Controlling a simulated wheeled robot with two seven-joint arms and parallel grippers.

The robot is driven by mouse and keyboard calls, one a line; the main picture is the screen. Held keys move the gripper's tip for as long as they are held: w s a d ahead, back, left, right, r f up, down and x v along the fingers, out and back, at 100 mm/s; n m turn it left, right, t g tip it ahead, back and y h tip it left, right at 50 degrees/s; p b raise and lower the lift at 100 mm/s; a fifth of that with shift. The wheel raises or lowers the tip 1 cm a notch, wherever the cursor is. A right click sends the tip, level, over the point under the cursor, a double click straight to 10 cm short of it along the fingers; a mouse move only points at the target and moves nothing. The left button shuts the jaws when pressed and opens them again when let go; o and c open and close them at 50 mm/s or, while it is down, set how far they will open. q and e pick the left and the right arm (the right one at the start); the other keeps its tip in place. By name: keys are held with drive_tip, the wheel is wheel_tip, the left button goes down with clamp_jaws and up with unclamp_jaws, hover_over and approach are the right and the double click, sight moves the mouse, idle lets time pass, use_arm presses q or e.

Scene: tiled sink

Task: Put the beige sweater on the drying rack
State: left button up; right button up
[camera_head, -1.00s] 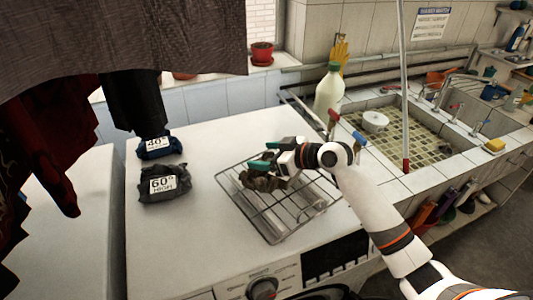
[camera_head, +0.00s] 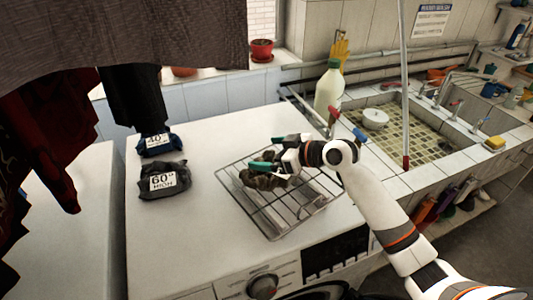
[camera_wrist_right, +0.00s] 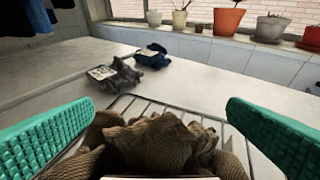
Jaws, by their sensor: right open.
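The beige sweater (camera_head: 262,181) is a crumpled brownish bundle resting on the wire drying rack (camera_head: 283,222), toward its back left part. It also shows in the right wrist view (camera_wrist_right: 160,140), low in the middle. My right gripper (camera_head: 264,155) is at the sweater, with its teal fingers spread wide. In the right wrist view the two fingers stand apart on either side of the sweater, and I see no clear grip on it. The rack lies on the white machine top. The left gripper is not in view.
A dark bundle labelled 60° (camera_head: 165,182) and a blue bundle labelled 40° (camera_head: 157,145) lie left of the rack. A bottle (camera_head: 328,92) stands behind my right arm, beside the sink (camera_head: 420,130). Dark clothes (camera_head: 120,45) hang at upper left. The front left machine top is clear.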

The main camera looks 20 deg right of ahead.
drive_tip(key=b+v, duration=0.3)
drive_tip(key=v, duration=0.8)
